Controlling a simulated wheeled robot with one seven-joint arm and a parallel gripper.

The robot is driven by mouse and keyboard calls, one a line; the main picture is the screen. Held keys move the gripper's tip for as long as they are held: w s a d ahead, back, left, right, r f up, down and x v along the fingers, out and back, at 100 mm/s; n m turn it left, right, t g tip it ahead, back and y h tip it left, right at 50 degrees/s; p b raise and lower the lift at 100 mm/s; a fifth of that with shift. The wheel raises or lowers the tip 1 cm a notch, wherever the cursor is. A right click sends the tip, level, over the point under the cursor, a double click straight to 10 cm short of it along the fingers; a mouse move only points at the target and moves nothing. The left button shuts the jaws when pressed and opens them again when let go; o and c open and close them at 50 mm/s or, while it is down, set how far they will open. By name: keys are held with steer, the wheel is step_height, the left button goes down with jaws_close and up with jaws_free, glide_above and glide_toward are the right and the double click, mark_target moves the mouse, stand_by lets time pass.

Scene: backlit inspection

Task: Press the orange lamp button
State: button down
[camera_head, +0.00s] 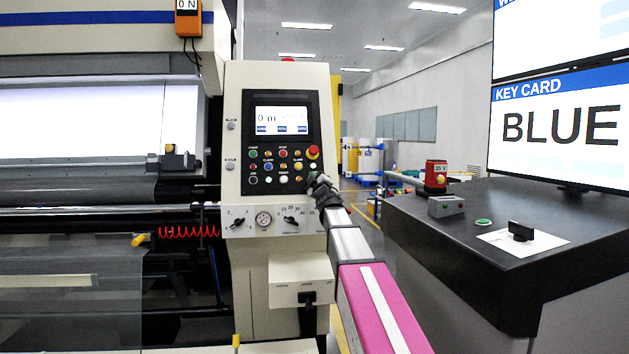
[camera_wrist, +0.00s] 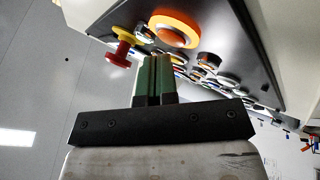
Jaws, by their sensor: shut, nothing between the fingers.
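In the head view my gripper (camera_head: 318,182) is at the lower right edge of the control panel (camera_head: 242,110). It hides part of that edge, and I cannot pick out the orange button there with certainty.
A red and yellow mushroom button (camera_wrist: 123,42) sticks out left of my fingers; it also shows in the head view (camera_head: 313,152). Several smaller buttons (camera_wrist: 205,62) lie to the right. A screen (camera_head: 282,120) is above the buttons. A dark counter (camera_head: 450,225) stands at right.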

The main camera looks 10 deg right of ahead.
steer(key=shift+w, duration=0.1)
stand_by(0.6)
steer(key=shift+w+f, duration=0.15)
steer(key=shift+w, duration=0.15)
steer(key=shift+s, duration=0.4)
stand_by(0.4)
steer(key=s+r, duration=0.2)
steer(key=s, duration=0.3)
steer(key=shift+s+r, duration=0.3)
stand_by(0.3)
